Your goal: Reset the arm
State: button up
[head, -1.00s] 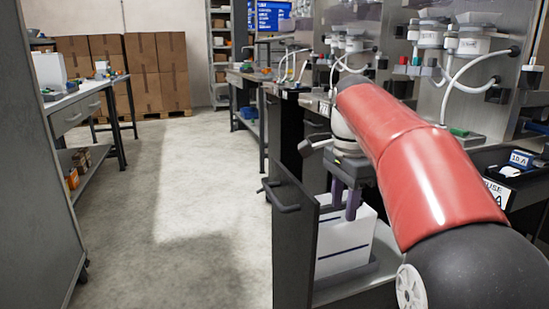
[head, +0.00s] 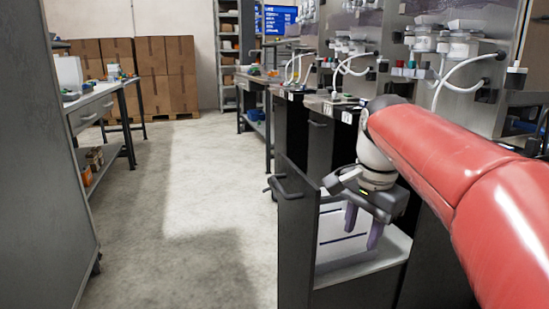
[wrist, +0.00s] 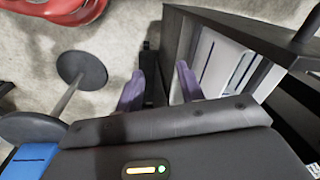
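My gripper (head: 363,228) hangs from my red arm above an open pull-out drawer. Its two purple fingers point down and stand apart with nothing visible between them; they also show spread in the wrist view (wrist: 160,88). A white container (head: 338,240) with dark stripes is in the drawer, just below and behind the fingers. The container also shows in the wrist view (wrist: 222,62), to the right of the fingers. I cannot tell whether a finger touches it.
The drawer's dark front (head: 297,235) with its handle juts into the aisle. Dispensers with white hoses (head: 440,85) line the wall above the counter. A grey cabinet (head: 50,190) and workbench (head: 98,105) stand left. Cardboard boxes (head: 150,75) are at the back. The aisle floor is clear.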

jog(key=s+f+n+t, duration=0.4)
jog(key=s+f+n, duration=0.6)
jog(key=s+f, duration=0.3)
jog(key=s, duration=0.3)
jog(key=shift+s+a+n, duration=0.25)
jog(key=shift+a+n, duration=0.05)
jog(key=shift+n, duration=0.1)
